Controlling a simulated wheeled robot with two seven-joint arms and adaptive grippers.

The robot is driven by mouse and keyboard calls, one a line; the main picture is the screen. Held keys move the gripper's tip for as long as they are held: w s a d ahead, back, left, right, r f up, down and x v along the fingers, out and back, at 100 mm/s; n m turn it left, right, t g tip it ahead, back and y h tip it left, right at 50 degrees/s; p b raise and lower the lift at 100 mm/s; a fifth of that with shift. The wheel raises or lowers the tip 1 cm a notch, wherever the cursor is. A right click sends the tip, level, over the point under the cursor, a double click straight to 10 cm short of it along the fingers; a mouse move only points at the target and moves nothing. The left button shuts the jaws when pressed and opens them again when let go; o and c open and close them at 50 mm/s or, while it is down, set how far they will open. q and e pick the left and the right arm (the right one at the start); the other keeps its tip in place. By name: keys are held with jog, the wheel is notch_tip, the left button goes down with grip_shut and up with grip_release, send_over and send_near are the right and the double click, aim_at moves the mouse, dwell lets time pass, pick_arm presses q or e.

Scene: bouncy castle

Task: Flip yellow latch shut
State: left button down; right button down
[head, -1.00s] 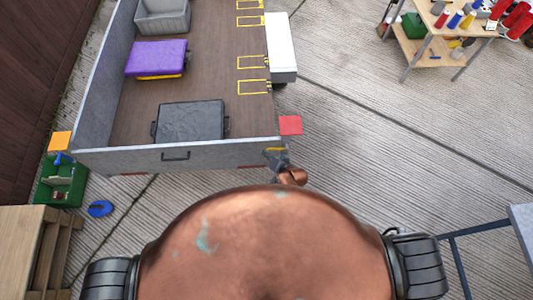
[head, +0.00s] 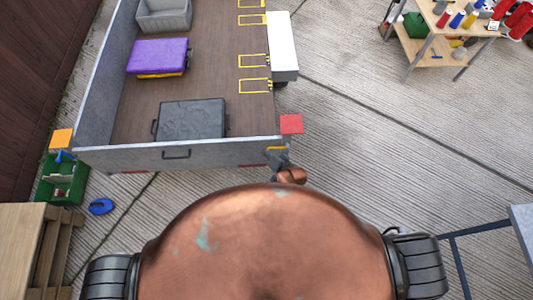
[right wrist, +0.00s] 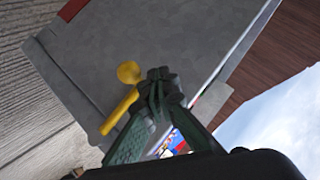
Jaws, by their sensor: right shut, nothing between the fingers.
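The yellow latch (right wrist: 122,105) shows in the right wrist view as a bar with a round knob at its upper end. It lies slanted against the grey metal panel (right wrist: 150,40). In the head view the latch (head: 276,149) is a small yellow strip at the right end of the trailer's near wall (head: 225,153). My right gripper (right wrist: 160,78) is shut and empty, its tips just right of the knob. I cannot tell whether they touch it. In the head view the right gripper (head: 277,160) is at that wall corner. My left gripper is not in view.
The trailer bed holds a black case (head: 190,120), a purple case (head: 156,57) and a grey bin (head: 163,15). A red plate (head: 291,124) sits by the corner. A green crate (head: 62,180) stands at left. Open floor (head: 380,150) lies to the right.

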jog(key=s+a+r+p, duration=0.2)
jog(key=s+r+p, duration=0.5)
jog(key=r+p, duration=0.3)
jog(key=shift+r, duration=0.1)
dwell(0.6)
jog(key=s+d+f+n+g+h+b, duration=0.1)
jog(key=s+d+f+b, duration=0.4)
jog(key=f, duration=0.5)
jog(key=s+d+f+g+h+b, duration=0.1)
jog(key=s+d+f+b, duration=0.2)
jog(key=s+d+f, duration=0.5)
jog(key=s+d+f+n+g+h+b, duration=0.15)
jog(key=s+f+b, duration=0.25)
jog(key=f, duration=0.7)
jog(key=s+d+f+g+h+b, duration=0.1)
jog(key=s+d+f+b, duration=0.3)
jog(key=s, duration=0.5)
jog(key=s+d+f+n+g+b, duration=0.1)
jog(key=s+d+f+b, duration=0.3)
jog(key=s+d+f, duration=0.4)
jog(key=s+d+f+n+g+h+b, duration=0.1)
jog(key=s+d+f+g+b, duration=0.2)
jog(key=s+f, duration=0.6)
jog(key=s+d+b, duration=0.1)
jog(key=s+d, duration=0.1)
jog(key=s, duration=0.1)
jog(key=shift+d+f+h, duration=0.3)
jog(key=shift+d+h, duration=0.05)
jog(key=shift+d, duration=0.05)
